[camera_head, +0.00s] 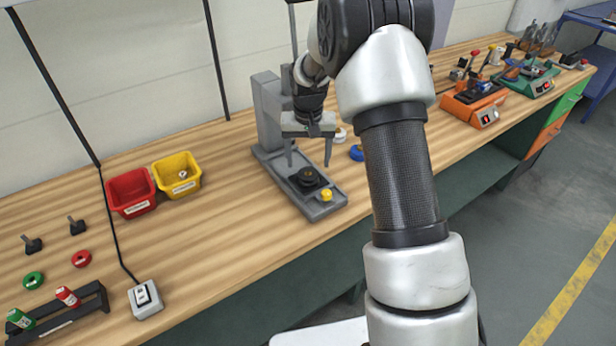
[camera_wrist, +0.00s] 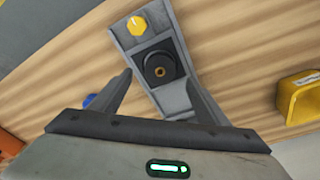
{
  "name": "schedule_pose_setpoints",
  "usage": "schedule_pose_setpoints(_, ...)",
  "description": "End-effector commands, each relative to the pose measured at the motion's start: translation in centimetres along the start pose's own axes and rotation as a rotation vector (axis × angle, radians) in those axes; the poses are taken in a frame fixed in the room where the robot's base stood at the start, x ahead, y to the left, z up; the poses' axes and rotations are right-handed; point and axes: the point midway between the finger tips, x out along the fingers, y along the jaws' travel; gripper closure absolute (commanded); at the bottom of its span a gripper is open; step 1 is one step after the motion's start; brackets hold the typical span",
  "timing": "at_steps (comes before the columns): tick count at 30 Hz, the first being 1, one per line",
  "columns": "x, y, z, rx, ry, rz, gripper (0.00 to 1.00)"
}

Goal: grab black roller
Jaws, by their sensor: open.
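The black roller (camera_head: 308,177) sits on the base of a grey press-like stand (camera_head: 272,120) on the wooden bench. In the wrist view the roller (camera_wrist: 160,68) shows from above as a dark round piece with a brass-coloured centre, on a dark square seat. My gripper (camera_head: 308,164) is open and empty, pointing down above the stand's base. In the wrist view its two fingers (camera_wrist: 158,82) spread to either side of the roller, apart from it.
A yellow knob (camera_head: 326,195) stands on the front of the stand's base. Red (camera_head: 130,192) and yellow (camera_head: 177,174) bins stand to the left. A blue ring (camera_head: 357,153) lies right of the stand. The stand's upright column rises behind my gripper.

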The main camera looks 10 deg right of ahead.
Motion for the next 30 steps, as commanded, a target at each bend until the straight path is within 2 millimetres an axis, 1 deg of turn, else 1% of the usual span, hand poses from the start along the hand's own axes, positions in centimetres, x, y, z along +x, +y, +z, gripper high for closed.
schedule_pose_setpoints(5, 1.5, 0.0, 0.0, 0.000, -0.002, 0.000, 0.31)
schedule_pose_setpoints(9, 3.8, 0.0, -0.1, 0.000, -0.004, 0.001, 0.31)
schedule_pose_setpoints(12, 4.9, 0.0, -0.2, 0.000, -0.002, 0.000, 0.31)
schedule_pose_setpoints(15, 5.3, 0.0, -0.2, 0.000, -0.001, 0.000, 0.31)
schedule_pose_setpoints(21, 5.4, -0.1, -0.2, 0.000, 0.000, 0.000, 0.31)
schedule_pose_setpoints(26, 5.4, -0.1, -0.2, 0.000, 0.000, 0.000, 0.58)
schedule_pose_setpoints(30, 5.4, -0.1, -0.2, 0.000, 0.000, 0.000, 0.81)
